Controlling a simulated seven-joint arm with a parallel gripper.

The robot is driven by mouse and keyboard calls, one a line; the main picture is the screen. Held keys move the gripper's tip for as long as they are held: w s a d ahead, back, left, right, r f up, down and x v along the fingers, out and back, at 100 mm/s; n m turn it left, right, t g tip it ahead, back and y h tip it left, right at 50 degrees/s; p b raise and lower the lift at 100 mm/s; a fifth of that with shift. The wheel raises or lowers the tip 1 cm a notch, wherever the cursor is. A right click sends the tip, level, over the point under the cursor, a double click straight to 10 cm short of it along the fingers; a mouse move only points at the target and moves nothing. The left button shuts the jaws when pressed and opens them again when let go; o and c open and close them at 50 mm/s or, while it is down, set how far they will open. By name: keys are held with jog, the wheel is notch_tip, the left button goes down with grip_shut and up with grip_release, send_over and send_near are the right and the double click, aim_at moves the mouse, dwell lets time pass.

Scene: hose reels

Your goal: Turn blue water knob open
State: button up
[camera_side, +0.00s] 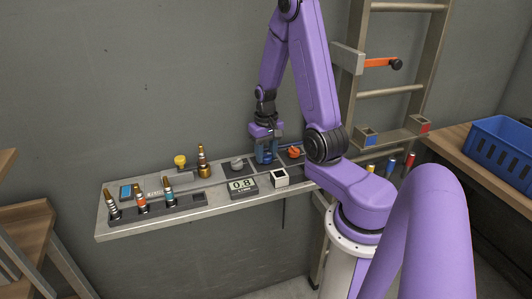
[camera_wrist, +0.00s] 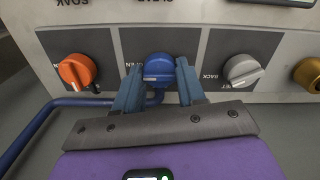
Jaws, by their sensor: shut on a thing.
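The blue knob (camera_wrist: 158,68) sits on a dark square plate in the wrist view, between the orange knob (camera_wrist: 77,71) and the grey knob (camera_wrist: 243,70). My gripper (camera_wrist: 158,80) has one blue finger on each side of it and is shut on it. In the side view my gripper (camera_side: 266,143) reaches down to the shelf panel, with the blue knob (camera_side: 266,157) mostly hidden by its fingers. The knob's grip bar lies roughly crosswise in the wrist view. Lettering beside the knob is partly covered by a finger.
A display (camera_side: 243,184) reading 0.8 and a small white open box (camera_side: 280,178) stand in front of the knobs. Several nozzle-like fittings and a yellow knob (camera_side: 180,160) are on the shelf's left. A blue hose (camera_wrist: 50,120) curves beside my gripper. A ladder stands behind, right.

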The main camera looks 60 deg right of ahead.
aim_at(266, 154)
dwell(0.4)
jog(key=o, duration=1.1)
jog(key=shift+c, duration=0.2)
notch_tip(266, 154, up, 18)
jog(key=shift+f, duration=0.25)
